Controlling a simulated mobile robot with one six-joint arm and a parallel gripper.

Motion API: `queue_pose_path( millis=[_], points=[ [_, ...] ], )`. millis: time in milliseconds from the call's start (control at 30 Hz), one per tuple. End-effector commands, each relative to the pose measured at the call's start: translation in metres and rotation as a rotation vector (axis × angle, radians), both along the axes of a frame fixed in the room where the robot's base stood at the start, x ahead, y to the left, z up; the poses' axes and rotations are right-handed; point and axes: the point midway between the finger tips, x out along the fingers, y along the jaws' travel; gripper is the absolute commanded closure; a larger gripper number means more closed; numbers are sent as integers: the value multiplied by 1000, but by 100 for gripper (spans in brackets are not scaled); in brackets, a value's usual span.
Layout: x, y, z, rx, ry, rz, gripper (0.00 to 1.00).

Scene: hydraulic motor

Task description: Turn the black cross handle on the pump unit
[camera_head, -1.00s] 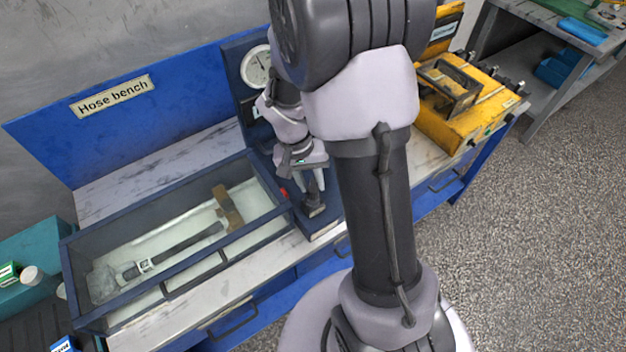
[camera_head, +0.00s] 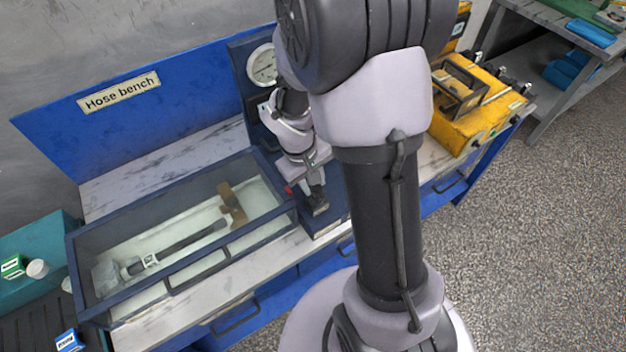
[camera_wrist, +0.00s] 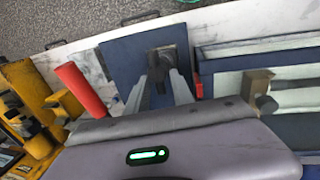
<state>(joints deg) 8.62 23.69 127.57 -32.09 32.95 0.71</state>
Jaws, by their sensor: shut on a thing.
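The pump unit (camera_head: 240,60) is a dark blue panel with a round white gauge and a blue base on the bench. Its base plate also shows in the wrist view (camera_wrist: 122,58). The black cross handle (camera_wrist: 158,72) is low on the unit, between the two grey fingers of my gripper (camera_wrist: 160,84). My gripper is shut on the handle, and the fingers hide part of it. In the head view my gripper (camera_head: 312,190) is just above the base, and the handle is mostly hidden there.
A glass-sided blue case (camera_head: 185,285) with a hammer-like tool stands left of the unit. A yellow machine (camera_head: 470,125) stands to the right. In the wrist view a red cylinder (camera_wrist: 82,90) lies left of my fingers. A small red part (camera_wrist: 198,87) is close on their right.

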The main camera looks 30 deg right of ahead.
Motion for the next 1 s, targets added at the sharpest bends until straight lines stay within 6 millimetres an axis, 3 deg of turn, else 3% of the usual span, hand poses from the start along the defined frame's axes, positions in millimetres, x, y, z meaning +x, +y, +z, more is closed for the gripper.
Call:
queue_pose_path(
  millis=[467,500,567,867,1000],
  points=[
    [-1,1,-1,1,3,12,100],
    [-2,1,-1,1,3,12,66],
    [-1,0,-1,1,3,11,54],
    [-1,0,0,0,1,11,52],
    [0,3,15,0,-2,13,52]
  ],
)
